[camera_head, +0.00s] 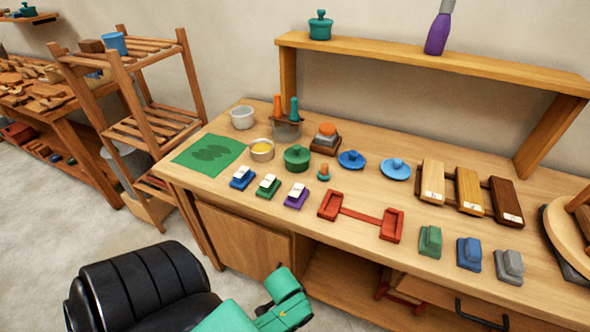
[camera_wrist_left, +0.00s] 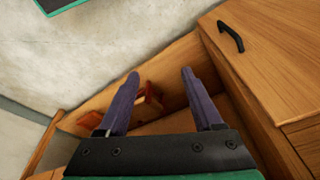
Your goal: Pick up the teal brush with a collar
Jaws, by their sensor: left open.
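A teal handle (camera_head: 294,108) stands upright beside an orange handle (camera_head: 277,106) in a grey holder (camera_head: 286,130) at the back left of the workbench. It looks like the teal brush; its lower end is hidden in the holder, and a collar is too small to make out. My left gripper (camera_wrist_left: 160,74) is open and empty in the left wrist view, low in front of the bench's open shelf. In the head view my left arm is at the bottom, well below and apart from the brush. My right gripper is not in view.
Several blocks and a red tray pair (camera_head: 330,206) line the front. A raised shelf (camera_head: 420,60) spans the back.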

